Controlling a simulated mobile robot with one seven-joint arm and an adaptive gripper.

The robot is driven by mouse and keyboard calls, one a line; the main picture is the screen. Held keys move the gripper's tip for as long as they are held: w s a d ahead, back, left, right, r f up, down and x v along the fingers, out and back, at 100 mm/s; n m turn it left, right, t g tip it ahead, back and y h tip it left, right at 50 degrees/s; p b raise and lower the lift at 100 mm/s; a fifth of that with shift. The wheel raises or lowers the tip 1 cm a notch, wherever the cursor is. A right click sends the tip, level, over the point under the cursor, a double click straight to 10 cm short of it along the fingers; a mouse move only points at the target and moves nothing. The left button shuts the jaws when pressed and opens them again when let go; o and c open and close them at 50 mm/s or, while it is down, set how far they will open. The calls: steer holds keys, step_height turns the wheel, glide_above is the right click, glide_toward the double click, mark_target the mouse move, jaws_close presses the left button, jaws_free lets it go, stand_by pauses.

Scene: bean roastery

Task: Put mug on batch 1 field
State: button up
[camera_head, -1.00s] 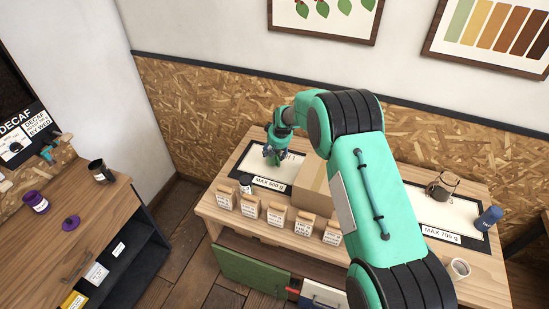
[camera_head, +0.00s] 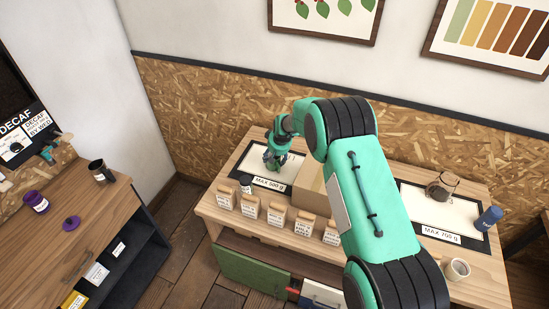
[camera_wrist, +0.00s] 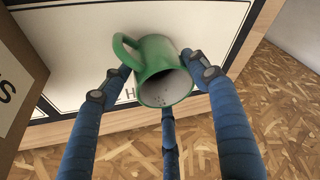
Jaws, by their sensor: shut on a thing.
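A green mug (camera_wrist: 166,82) with its handle to the left shows in the wrist view, its open mouth towards the camera. My gripper (camera_wrist: 162,78) is shut on it, with blue fingers around its sides. In the head view my gripper (camera_head: 272,162) is over the left white field (camera_head: 290,168), black-edged and labelled "MAX 500 g". In the wrist view the field's pale surface (camera_wrist: 85,50) lies behind the mug, with a letter H beside it; the rest of that word is hidden. I cannot tell whether the mug touches the field.
A cardboard box (camera_head: 312,188) stands right of the left field, with several paper bags (camera_head: 250,206) and a small dark jar (camera_head: 246,183) in front. The right field (camera_head: 415,200) holds a glass carafe (camera_head: 441,188) and a blue canister (camera_head: 488,217). A white cup (camera_head: 457,269) is nearby.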

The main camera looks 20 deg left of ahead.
steer(key=shift+f, duration=0.1)
steer(key=o, duration=1.5)
steer(key=shift+c, duration=0.2)
steer(key=v, duration=1.2)
